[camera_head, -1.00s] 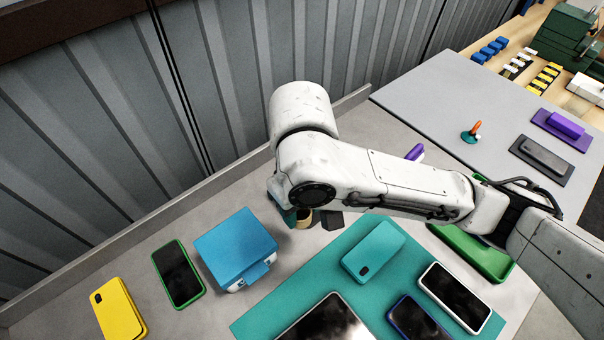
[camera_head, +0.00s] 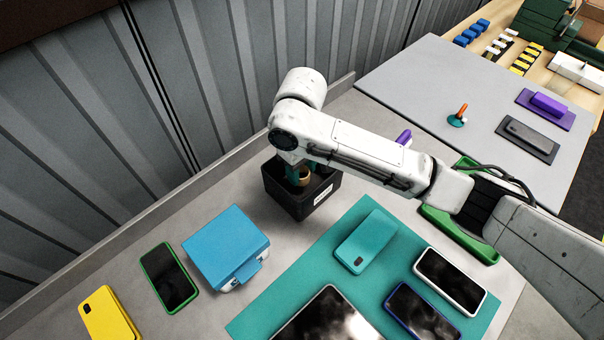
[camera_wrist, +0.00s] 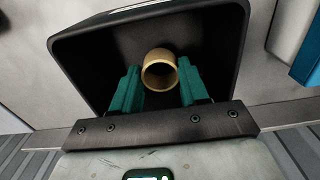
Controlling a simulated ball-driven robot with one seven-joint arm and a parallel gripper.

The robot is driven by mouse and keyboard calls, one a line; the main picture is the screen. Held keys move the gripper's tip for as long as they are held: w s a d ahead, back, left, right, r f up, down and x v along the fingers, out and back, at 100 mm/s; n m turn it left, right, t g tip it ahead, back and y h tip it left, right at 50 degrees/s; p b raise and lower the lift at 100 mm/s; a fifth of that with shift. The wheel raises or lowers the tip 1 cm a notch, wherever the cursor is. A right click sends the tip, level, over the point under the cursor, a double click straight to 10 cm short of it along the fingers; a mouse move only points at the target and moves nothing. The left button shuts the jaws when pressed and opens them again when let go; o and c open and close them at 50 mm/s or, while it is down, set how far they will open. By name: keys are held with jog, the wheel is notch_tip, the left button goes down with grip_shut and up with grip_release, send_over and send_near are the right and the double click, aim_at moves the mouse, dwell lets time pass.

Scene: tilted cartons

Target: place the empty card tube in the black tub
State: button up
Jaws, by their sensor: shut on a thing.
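The black tub (camera_head: 321,197) stands on the grey bench beside the wall, with a white label on its side. In the wrist view the tub (camera_wrist: 215,38) opens around my gripper's fingers. The card tube (camera_head: 304,178) is a short tan ring at the tub's opening. My gripper (camera_head: 294,172) is at the tub, its teal fingers partly hidden by my arm. In the wrist view my gripper (camera_wrist: 157,88) has a finger on each side of the tube (camera_wrist: 158,70) and is shut on it. The tube's hollow end faces the camera. I cannot tell whether it touches the tub's floor.
A blue box (camera_head: 226,246) stands left of the tub. A teal mat (camera_head: 318,263) with a teal phone case (camera_head: 366,240) and several phones lies in front. A green tray (camera_head: 458,233) is partly under my arm. Bare bench lies between the tub and blue box.

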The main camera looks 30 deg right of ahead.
jog(key=shift+w+d+f, duration=0.2)
jog(key=shift+f, duration=0.1)
jog(key=shift+f+p, duration=0.5)
jog(key=shift+f, duration=1.1)
jog(key=shift+f, duration=0.2)
jog(key=o, duration=1)
jog(key=shift+r, duration=0.1)
notch_tip(320, 180, up, 12)
jog(key=shift+r+b, duration=0.15)
jog(key=shift+b, duration=0.45)
